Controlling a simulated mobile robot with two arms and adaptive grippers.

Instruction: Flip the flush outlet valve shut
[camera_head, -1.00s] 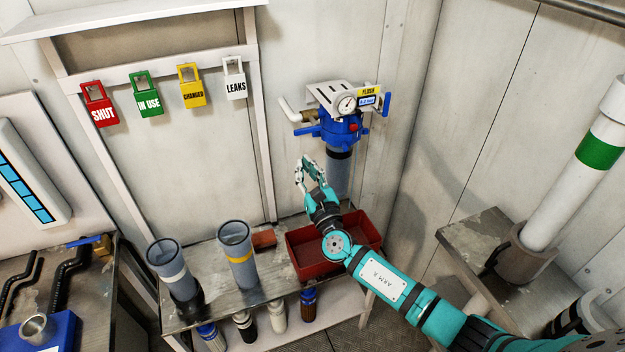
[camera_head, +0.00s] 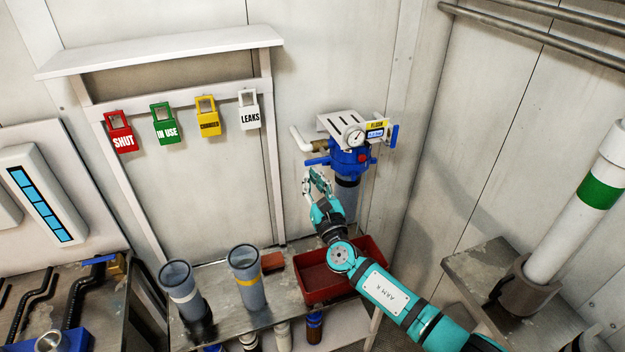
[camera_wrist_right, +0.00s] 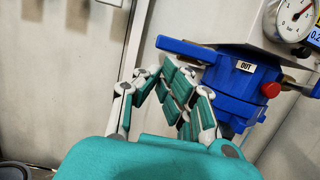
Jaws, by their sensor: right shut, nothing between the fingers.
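The blue filter head (camera_head: 350,162) hangs on the back wall under a white bracket with a round gauge. A blue lever (camera_head: 317,161) sticks out on its left side, and another blue lever (camera_head: 394,136) stands upright on its right. In the right wrist view the left lever (camera_wrist_right: 185,47) lies roughly level, near a label reading OUT (camera_wrist_right: 245,66). I cannot tell which lever is the flush outlet valve. My right gripper (camera_head: 318,180) is shut and empty, just below the left lever; its fingers (camera_wrist_right: 172,85) appear close to it, contact unclear. My left gripper is out of view.
A red tray (camera_head: 312,296) sits on the bench below my right arm. Two grey cylinders (camera_head: 182,295) (camera_head: 246,280) stand to its left. Coloured tags, including a red SHUT tag (camera_head: 121,132), hang on the wall. A white pipe (camera_head: 578,225) stands at right.

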